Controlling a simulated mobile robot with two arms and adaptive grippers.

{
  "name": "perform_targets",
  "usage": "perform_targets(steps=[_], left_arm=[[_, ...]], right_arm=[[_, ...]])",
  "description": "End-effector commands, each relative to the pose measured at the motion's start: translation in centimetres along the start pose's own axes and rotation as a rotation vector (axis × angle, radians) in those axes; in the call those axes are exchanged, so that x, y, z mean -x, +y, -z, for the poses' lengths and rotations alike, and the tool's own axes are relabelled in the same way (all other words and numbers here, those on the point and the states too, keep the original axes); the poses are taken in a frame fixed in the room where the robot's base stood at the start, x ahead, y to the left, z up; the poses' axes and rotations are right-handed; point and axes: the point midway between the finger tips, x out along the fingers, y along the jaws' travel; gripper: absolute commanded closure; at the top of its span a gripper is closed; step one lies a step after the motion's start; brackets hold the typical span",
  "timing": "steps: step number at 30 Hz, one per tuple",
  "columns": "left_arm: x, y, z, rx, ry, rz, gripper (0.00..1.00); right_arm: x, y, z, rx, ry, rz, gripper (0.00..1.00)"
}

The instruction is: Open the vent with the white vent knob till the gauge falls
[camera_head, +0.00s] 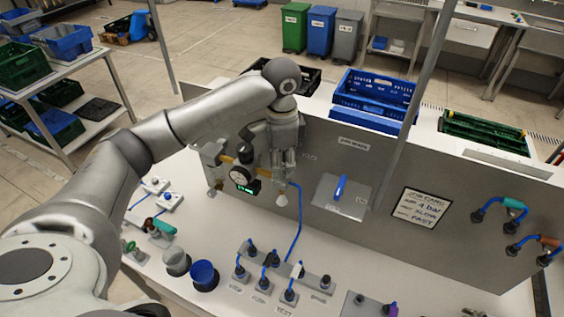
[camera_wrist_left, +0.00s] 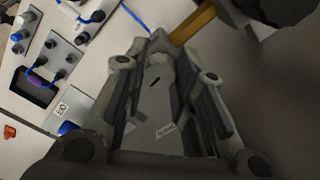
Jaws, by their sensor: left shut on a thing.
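My left gripper (camera_head: 284,168) points down in front of the grey panel, right of the gauge. It is shut on what looks like the white vent knob; the fingers mostly hide it in the head view. In the left wrist view a pale piece (camera_wrist_left: 158,62) shows between the fingers. The round dark gauge (camera_head: 242,173) has a white face and a small lit green display beneath, too small to read. A yellow pipe (camera_wrist_left: 195,24) runs up to the fingertips in the left wrist view. A whitish cone-shaped part (camera_head: 281,198) shows just below the fingers. My right gripper is not in view.
A blue hose (camera_head: 295,225) runs down the panel to several black and blue plugs on the white bench. A blue-handled plate (camera_head: 340,193) and a handwritten sign (camera_head: 420,208) are to the right.

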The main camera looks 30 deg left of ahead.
Motion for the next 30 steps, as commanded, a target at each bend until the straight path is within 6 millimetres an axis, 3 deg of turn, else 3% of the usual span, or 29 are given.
perform_targets(steps=[9,25,26,30], left_arm=[[0.16,-0.15,0.00,-0.110,0.002,0.004,0.99],[0.21,-0.19,-0.01,-0.129,0.002,0.005,0.99],[0.21,-0.19,-0.01,-0.128,0.002,0.005,0.71],[0.16,-0.15,-0.01,-0.129,0.001,0.004,0.53]], right_arm=[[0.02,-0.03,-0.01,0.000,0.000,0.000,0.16],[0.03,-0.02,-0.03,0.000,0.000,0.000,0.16],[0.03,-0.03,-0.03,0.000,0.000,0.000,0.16],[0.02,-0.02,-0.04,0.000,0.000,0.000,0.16]])
